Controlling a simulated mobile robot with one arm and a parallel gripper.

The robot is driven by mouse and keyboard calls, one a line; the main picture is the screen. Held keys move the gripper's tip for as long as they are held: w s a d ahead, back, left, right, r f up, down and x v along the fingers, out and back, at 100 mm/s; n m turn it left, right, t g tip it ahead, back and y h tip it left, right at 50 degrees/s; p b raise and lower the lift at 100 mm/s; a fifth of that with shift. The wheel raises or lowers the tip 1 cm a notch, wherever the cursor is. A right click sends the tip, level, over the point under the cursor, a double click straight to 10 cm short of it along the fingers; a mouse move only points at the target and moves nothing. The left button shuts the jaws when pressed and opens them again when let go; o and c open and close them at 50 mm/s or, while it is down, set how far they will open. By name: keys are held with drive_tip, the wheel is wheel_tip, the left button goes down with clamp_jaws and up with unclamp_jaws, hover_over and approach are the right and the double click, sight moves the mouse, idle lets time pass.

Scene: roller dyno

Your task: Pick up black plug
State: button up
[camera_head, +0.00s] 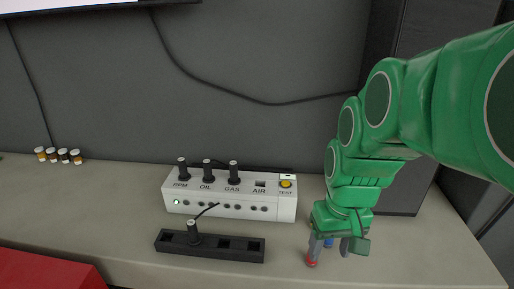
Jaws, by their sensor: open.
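A black plug (193,232) stands upright in the left part of a black slotted holder (254,254), with a short cable bending up to the right. Three more black plugs stand on the white box: the RPM plug (183,170), the OIL plug (208,171) and the GAS plug (234,173). The AIR socket (260,184) on the box is empty. My gripper (328,254) is open and seems empty, pointing down to the right of the holder, apart from every plug. Red and blue coloured parts show at its fingers. Its height above the bench is hard to tell.
The white box (283,212) stands behind the holder, with a yellow TEST button (286,184) and a lit green light (176,202). Several small jars (59,156) stand at the back left. A red surface (45,271) is at front left. The bench (110,205) left of the box is clear.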

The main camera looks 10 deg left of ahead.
drive_tip(key=w+a+n+t+y, duration=0.1)
drive_tip(key=w+a+n, duration=0.1)
drive_tip(key=w+a, duration=0.45)
drive_tip(key=w+a+n+t, duration=0.1)
drive_tip(key=w+a, duration=0.2)
drive_tip(key=w, duration=0.7)
drive_tip(key=n+t+y, duration=0.1)
drive_tip(key=n+y, duration=0.1)
drive_tip(key=n, duration=0.1)
hover_over(233, 169)
drive_tip(key=d, duration=0.2)
drive_tip(key=shift+s+a+f, duration=0.1)
drive_tip(key=shift+s+f, duration=0.2)
drive_tip(key=shift+f, duration=0.6)
drive_tip(key=shift+w+x, duration=0.2)
drive_tip(key=shift+x, duration=1.7)
drive_tip(key=shift+w+x, duration=0.15)
drive_tip(key=shift+x, duration=1.7)
drive_tip(key=shift+r, duration=0.1)
drive_tip(key=c, duration=0.9)
